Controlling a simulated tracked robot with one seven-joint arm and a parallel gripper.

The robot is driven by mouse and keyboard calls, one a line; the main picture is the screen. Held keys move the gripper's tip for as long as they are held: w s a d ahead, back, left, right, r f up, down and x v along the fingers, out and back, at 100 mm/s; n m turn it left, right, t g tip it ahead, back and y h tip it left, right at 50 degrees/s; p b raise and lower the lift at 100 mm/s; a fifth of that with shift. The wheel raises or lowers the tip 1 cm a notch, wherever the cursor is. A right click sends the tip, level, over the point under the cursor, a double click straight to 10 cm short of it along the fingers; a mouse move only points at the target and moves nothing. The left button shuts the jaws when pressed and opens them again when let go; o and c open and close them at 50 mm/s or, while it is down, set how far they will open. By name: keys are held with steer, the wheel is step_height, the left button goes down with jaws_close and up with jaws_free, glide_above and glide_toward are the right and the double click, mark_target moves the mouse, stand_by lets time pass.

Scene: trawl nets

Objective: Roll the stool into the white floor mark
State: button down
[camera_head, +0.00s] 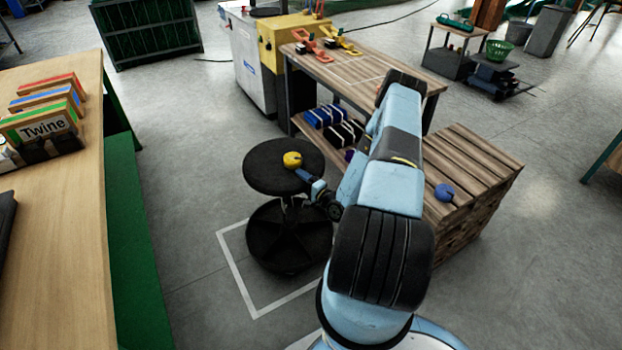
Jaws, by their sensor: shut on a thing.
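The black round stool (268,168) stands upright, with its seat above a dark round base (285,240). The white floor mark (237,275) is a square outline on the grey floor. The base overlaps the mark's back right part, and bare floor shows inside the mark at its left and front. The base and my arm hide the back right lines, so I cannot tell whether the base crosses them. My gripper (306,178) is at the right edge of the seat, shut on the stool's rim; its fingertips are small in view.
A yellow ball-like thing (292,159) lies on the seat. A wooden bench (40,240) with green side stands left. A slatted wooden crate (470,165) with a blue ball-like thing (445,192) stands right. A workbench (365,70) stands behind. Floor left of the mark is clear.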

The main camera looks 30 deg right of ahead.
mark_target(289, 185)
steer(key=shift+w+a, duration=0.1)
steer(key=shift+a, duration=2.85)
steer(key=shift+c, duration=0.9)
jaws_free()
